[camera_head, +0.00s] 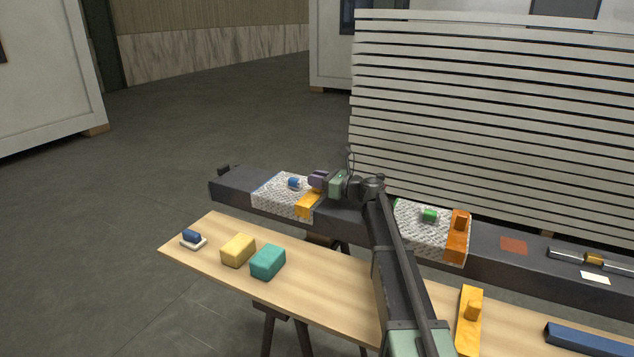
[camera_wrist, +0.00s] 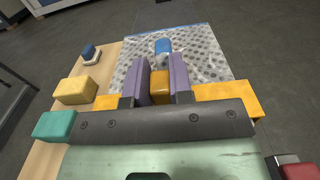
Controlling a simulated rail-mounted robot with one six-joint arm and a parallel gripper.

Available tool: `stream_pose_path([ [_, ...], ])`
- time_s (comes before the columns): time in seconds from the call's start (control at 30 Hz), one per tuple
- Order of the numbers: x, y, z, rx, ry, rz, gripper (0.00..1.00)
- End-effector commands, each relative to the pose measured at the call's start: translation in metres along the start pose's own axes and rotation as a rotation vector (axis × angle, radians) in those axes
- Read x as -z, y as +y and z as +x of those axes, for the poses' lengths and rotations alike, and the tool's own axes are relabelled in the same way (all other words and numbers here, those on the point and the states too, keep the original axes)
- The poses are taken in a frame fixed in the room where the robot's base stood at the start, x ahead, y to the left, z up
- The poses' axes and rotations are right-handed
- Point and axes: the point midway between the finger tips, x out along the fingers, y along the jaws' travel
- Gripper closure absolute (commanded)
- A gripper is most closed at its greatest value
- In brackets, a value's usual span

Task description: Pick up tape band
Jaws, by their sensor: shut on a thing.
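A flat yellow-orange tape band (camera_head: 308,205) with a raised block grip is at the right edge of the left patterned sheet (camera_head: 275,190) on the dark beam. My gripper (camera_head: 318,183) is over it. In the wrist view, the purple fingers of my gripper (camera_wrist: 160,80) are shut on the grip, one on each side. The flat part of the tape band (camera_wrist: 222,97) shows on both sides of the fingers, partly hidden by my gripper. I cannot tell whether it touches the beam or sheet. A similar yellow band (camera_head: 469,322) lies on the wooden table.
A blue roll (camera_head: 294,183) sits on the left sheet. A second sheet (camera_head: 421,237) holds a green roll (camera_head: 429,215) and an orange band (camera_head: 456,246). Yellow (camera_head: 238,250) and teal (camera_head: 268,262) blocks and a blue-and-white piece (camera_head: 193,240) stand on the wooden table (camera_head: 210,222). A slatted panel (camera_head: 490,110) rises behind the beam.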

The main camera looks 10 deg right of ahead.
Motion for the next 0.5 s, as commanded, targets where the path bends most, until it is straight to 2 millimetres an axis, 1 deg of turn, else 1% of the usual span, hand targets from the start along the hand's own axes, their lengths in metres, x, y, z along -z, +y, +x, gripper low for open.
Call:
stream_pose_path([
  [0.03,-0.011,0.000,0.000,0.000,0.000,0.000,1.00],
  [0.17,-0.034,0.000,0.000,0.000,0.000,0.000,1.00],
  [0.27,-0.060,0.000,0.000,0.000,0.000,0.000,1.00],
  [0.37,-0.093,0.000,0.000,0.000,0.000,0.000,1.00],
  [0.5,-0.144,0.000,0.000,0.000,0.000,0.000,1.00],
])
